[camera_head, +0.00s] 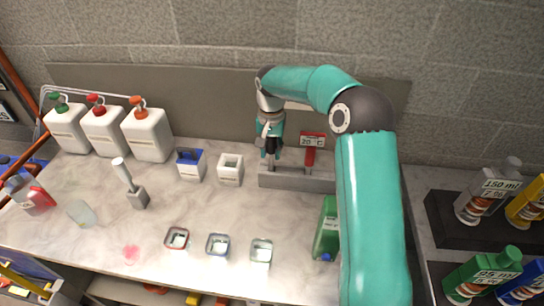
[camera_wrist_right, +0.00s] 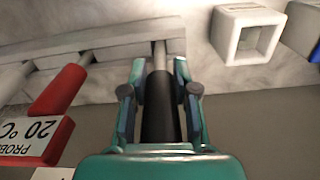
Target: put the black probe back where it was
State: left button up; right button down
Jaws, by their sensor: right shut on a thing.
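My right gripper (camera_head: 270,148) is above the left end of the grey probe rack (camera_head: 285,180), pointing down. In the right wrist view its fingers (camera_wrist_right: 160,88) are shut on the black probe (camera_wrist_right: 158,110). The probe's thin metal stem reaches to the grey rack (camera_wrist_right: 110,48); I cannot tell how far it sits in a hole. The black probe (camera_head: 271,147) is mostly hidden by the gripper in the head view. A red probe (camera_head: 310,157) with a 20 °C label stands in the rack to the right. My left gripper is not in view.
A green bottle (camera_head: 326,230) lies near my right arm. Small trays, including a red-rimmed one (camera_head: 177,238), line the front. The marble counter between is clear.

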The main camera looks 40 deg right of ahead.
aim_at(271, 153)
notch_tip(271, 153, down, 3)
jog(key=shift+f, duration=0.1)
jog(key=shift+f, duration=0.15)
jog(key=c, duration=0.9)
grip_release()
jog(key=shift+r, duration=0.25)
notch_tip(271, 153, up, 12)
